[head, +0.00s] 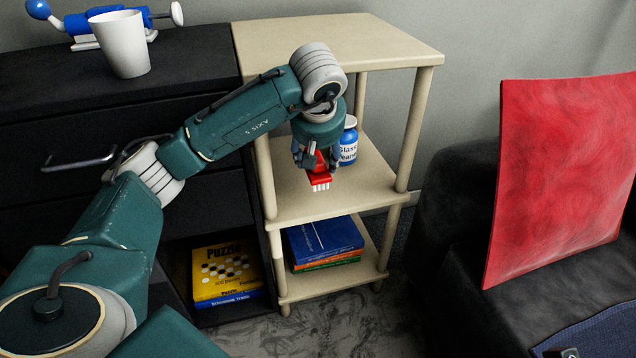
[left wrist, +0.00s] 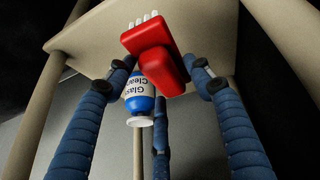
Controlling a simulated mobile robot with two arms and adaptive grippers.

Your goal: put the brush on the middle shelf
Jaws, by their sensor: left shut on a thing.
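The brush (head: 320,181) is red with white bristles. It is in my left gripper (head: 318,162), over the middle shelf (head: 362,197) of the cream rack. The bristles face the front of the shelf in the head view. The left wrist view also shows the red brush (left wrist: 158,62) between my fingers, with the pale shelf (left wrist: 88,38) behind it. I cannot tell whether the brush touches the shelf. A white and blue glass cleaner bottle (head: 348,143) stands on the same shelf just behind the gripper. My right gripper is not in view.
The rack's top shelf (head: 340,42) is bare; its bottom shelf (head: 362,272) holds stacked books (head: 325,240). A black cabinet (head: 60,100) stands left, with a white cup (head: 122,45) on top. A dark sofa with a red cushion (head: 560,170) is at right.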

